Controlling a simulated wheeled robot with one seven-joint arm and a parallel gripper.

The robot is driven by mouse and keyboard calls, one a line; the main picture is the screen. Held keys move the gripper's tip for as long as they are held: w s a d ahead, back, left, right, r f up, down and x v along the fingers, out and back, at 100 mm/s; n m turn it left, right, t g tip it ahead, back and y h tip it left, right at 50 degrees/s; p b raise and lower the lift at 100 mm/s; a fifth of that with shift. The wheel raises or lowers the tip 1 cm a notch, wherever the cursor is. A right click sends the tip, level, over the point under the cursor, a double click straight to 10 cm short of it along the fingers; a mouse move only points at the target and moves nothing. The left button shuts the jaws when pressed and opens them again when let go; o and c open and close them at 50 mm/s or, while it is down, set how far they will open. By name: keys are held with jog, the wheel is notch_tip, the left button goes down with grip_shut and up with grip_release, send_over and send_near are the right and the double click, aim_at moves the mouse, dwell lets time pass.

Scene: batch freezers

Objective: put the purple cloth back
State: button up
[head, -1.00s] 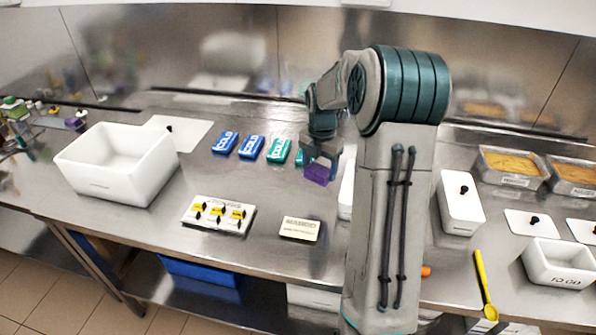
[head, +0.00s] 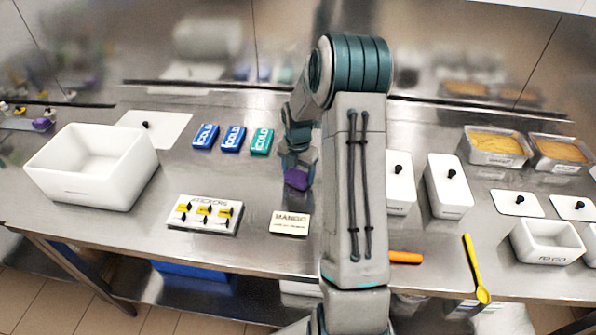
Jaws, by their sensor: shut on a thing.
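The purple cloth (head: 297,180) shows as a small purple block at the end of my arm. My gripper (head: 299,169) is shut on it and holds it over the steel counter, behind the MANGO card. The cloth appears to be above the counter, but the gap cannot be judged. My arm hides part of the counter to the right of the cloth. Another small purple thing (head: 42,124) lies at the far left of the counter; its kind is too small to tell.
A white bin (head: 60,190) stands at left, with blue and teal COLD packs (head: 233,139) behind. A marker board (head: 205,214) and MANGO card (head: 290,223) lie in front. White lidded tubs (head: 449,190), an orange thing (head: 405,257), a yellow spoon (head: 477,270) and steel pans (head: 497,147) are at right.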

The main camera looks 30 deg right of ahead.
aim_at(298, 175)
jog(key=shift+f, duration=0.1)
jog(key=shift+f, duration=0.2)
jog(key=o, duration=1)
jog(key=shift+r, duration=0.15)
notch_tip(298, 175, up, 11)
jog(key=b, duration=0.1)
jog(key=s+a+r+m, duration=0.6)
jog(key=r, duration=0.1)
jog(key=s+a+m+t, duration=0.1)
jog(key=s+a+m, duration=0.2)
jog(key=s+m, duration=0.3)
jog(key=s+a+r+m+t, duration=0.1)
jog(key=s+a+m, duration=0.2)
jog(key=s+m, duration=0.3)
jog(key=s+a+r+m+t, duration=0.1)
jog(key=s+a+m, duration=0.3)
jog(key=s+m, duration=0.2)
jog(key=shift+s+r+m, duration=0.15)
jog(key=shift+s+m, duration=0.25)
jog(key=shift+s, duration=0.6)
